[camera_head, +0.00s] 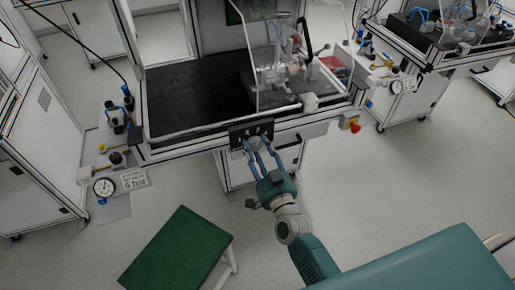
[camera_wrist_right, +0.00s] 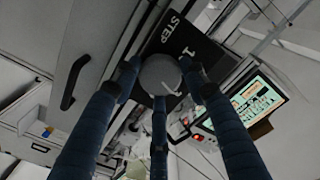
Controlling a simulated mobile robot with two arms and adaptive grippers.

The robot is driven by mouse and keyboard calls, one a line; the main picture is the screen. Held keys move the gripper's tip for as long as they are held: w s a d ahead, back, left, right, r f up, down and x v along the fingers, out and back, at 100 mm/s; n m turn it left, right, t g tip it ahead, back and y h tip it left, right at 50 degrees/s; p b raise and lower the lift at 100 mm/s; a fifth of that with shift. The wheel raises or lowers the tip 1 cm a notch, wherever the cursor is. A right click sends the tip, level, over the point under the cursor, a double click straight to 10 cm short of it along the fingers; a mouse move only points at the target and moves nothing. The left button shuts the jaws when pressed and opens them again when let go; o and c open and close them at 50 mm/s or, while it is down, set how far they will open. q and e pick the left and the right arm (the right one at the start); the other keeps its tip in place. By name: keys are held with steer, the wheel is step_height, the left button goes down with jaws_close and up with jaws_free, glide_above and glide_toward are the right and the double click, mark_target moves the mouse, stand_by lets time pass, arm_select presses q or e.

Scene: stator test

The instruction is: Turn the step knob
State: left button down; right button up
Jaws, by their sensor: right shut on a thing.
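The step knob (camera_wrist_right: 160,74) is a round grey knob with a light line on its face, in the middle of the right wrist view. It sits on a black panel (camera_wrist_right: 185,42) marked STEP. In the head view the panel (camera_head: 238,132) is on the front edge of the workbench, and the knob is hard to make out between the fingers. My right gripper (camera_head: 257,143) reaches up to the panel. Its blue fingers, also in the wrist view (camera_wrist_right: 160,88), are closed around the knob's rim. My left gripper is not in view.
The workbench (camera_head: 190,95) has a black top and a clear guard over a fixture. A red and yellow stop button (camera_head: 350,124) is right of the panel. A green-topped stool (camera_head: 180,250) stands on the floor at the front left. A lit screen (camera_wrist_right: 257,98) shows in the wrist view.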

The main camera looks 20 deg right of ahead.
steer(key=shift+s+a+f+m, duration=0.1)
steer(key=shift+f+m, duration=0.15)
steer(key=shift+m, duration=0.15)
steer(key=o, duration=0.9)
steer(key=shift+o, duration=1.4)
steer(key=shift+r, duration=0.1)
steer(key=s, duration=1.2)
steer(key=shift+d, duration=0.2)
